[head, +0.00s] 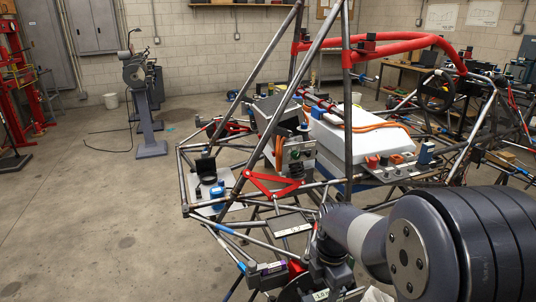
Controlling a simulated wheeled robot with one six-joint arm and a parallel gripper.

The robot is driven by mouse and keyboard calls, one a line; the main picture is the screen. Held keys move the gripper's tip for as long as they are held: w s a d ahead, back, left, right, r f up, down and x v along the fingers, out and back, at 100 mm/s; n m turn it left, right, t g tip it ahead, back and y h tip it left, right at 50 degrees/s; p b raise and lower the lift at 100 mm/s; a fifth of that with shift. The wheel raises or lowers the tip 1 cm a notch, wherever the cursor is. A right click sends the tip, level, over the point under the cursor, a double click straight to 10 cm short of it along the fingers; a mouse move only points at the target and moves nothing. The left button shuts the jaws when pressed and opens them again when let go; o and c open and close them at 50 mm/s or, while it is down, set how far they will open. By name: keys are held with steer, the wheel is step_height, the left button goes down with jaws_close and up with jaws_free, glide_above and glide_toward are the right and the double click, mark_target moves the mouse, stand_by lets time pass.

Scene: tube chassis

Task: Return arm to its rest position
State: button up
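My arm (440,245) reaches in from the lower right, with a large dark grey joint and a paler link that ends over the near part of the tube chassis (187,190). Dark parts lie below the end of that link at the bottom edge, and I cannot make out gripper fingers among them. The chassis is a frame of bare metal tubes with red padded upper bars (395,45). It fills the middle and right of the view.
The chassis carries a white box (360,132), a switch panel (390,170) and a steering wheel (436,91). The concrete floor (85,225) at left is mostly clear.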

mark_target(324, 292)
step_height(324, 292, down, 5)
steer(key=shift+r, duration=0.45)
